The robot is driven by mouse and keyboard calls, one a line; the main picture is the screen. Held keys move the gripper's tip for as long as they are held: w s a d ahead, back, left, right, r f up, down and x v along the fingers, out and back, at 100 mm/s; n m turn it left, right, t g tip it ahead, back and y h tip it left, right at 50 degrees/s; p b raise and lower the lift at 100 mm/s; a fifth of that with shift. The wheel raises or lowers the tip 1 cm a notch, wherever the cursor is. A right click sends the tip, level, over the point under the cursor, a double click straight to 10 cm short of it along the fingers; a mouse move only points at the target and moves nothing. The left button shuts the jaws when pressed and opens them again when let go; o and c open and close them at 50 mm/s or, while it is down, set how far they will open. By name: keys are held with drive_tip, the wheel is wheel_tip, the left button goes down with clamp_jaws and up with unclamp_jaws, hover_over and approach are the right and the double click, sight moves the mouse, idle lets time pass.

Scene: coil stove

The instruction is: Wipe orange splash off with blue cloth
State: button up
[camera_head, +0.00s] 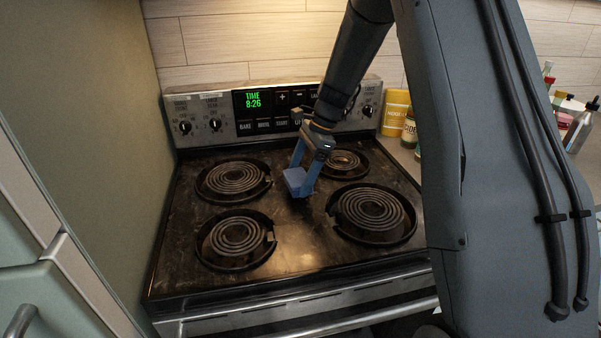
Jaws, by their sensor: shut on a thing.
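My gripper (302,184) is shut on the blue cloth (295,180), which looks like a small folded block. It holds the cloth at or just above the middle of the dark stovetop (292,238), between the burners. I cannot tell whether the cloth touches the surface. I cannot make out a distinct orange splash. The stovetop shows brownish, mottled marks and warm reflections, and part of it is hidden behind the gripper and cloth.
Coil burners surround the cloth: rear left (233,178), front left (236,237), front right (371,213) and rear right (345,162). The control panel (272,110) rises behind. A yellow canister (395,112) and jars stand on the right counter. A wall bounds the left.

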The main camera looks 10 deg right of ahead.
drive_tip(key=shift+f+b, duration=0.55)
drive_tip(key=shift+f, duration=0.4)
drive_tip(key=shift+f+b, duration=0.3)
drive_tip(key=shift+f, duration=0.3)
drive_tip(key=d, duration=0.2)
drive_tip(key=shift+d+r, duration=0.15)
drive_tip(key=shift+d, duration=0.15)
drive_tip(key=shift+c, duration=0.4)
drive_tip(key=shift+d+b, duration=0.3)
drive_tip(key=shift+d, duration=0.4)
drive_tip(key=shift+d+f+b, duration=0.15)
drive_tip(key=shift+f+b, duration=0.05)
drive_tip(key=shift+b, duration=0.4)
drive_tip(key=shift+a+r+p, duration=0.2)
drive_tip(key=shift+a+p, duration=0.3)
drive_tip(key=shift+a, duration=0.45)
drive_tip(key=shift+a+p, duration=0.4)
drive_tip(key=shift+a, duration=0.7)
drive_tip(key=shift+a+r+p, duration=0.1)
drive_tip(key=shift+r+p, duration=0.1)
drive_tip(key=shift+p, duration=0.1)
wheel_tip(320, 180, up, 2)
drive_tip(key=shift+p, duration=0.3)
drive_tip(key=shift+s+r+p, duration=0.1)
drive_tip(key=shift+r+p, duration=2.05)
drive_tip(key=shift+r, duration=0.7)
